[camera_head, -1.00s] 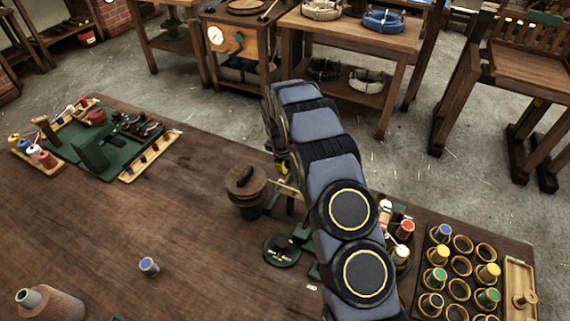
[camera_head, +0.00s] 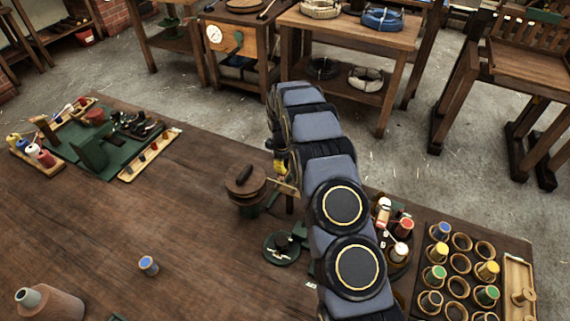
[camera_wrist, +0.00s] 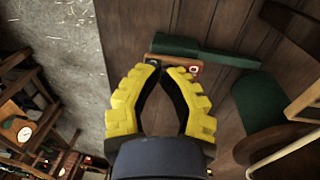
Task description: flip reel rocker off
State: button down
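My gripper (camera_wrist: 163,72) shows in the wrist view with two yellow, dark-lined fingers, open and with nothing between them. Just past the fingertips is a small copper-brown plate (camera_wrist: 176,66) with a dark piece at its left and a red round mark at its right. This may be the rocker switch; its tilt is too small to tell. A dark green bar (camera_wrist: 205,49) lies beyond it. In the head view my arm hides most of the gripper; a bit of yellow shows beside the wooden reel (camera_head: 246,186), which has a dark round top.
A spool rack (camera_head: 460,268) and a group of spools stand right of my arm. A blue-topped spool (camera_head: 148,266) and a large cone (camera_head: 50,304) are on the left. A green board (camera_head: 105,145) with tools lies at the back left.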

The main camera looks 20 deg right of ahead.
aim_at(280, 177)
jog(key=shift+s+a+r, duration=0.15)
jog(key=shift+s+a, duration=0.2)
jog(key=shift+s, duration=0.05)
notch_tip(280, 177, up, 14)
jog(key=s+a, duration=0.2)
dwell(0.4)
jog(key=shift+s+a, duration=0.1)
jog(key=shift+w+d+t+h, duration=0.4)
jog(key=shift+d, duration=0.05)
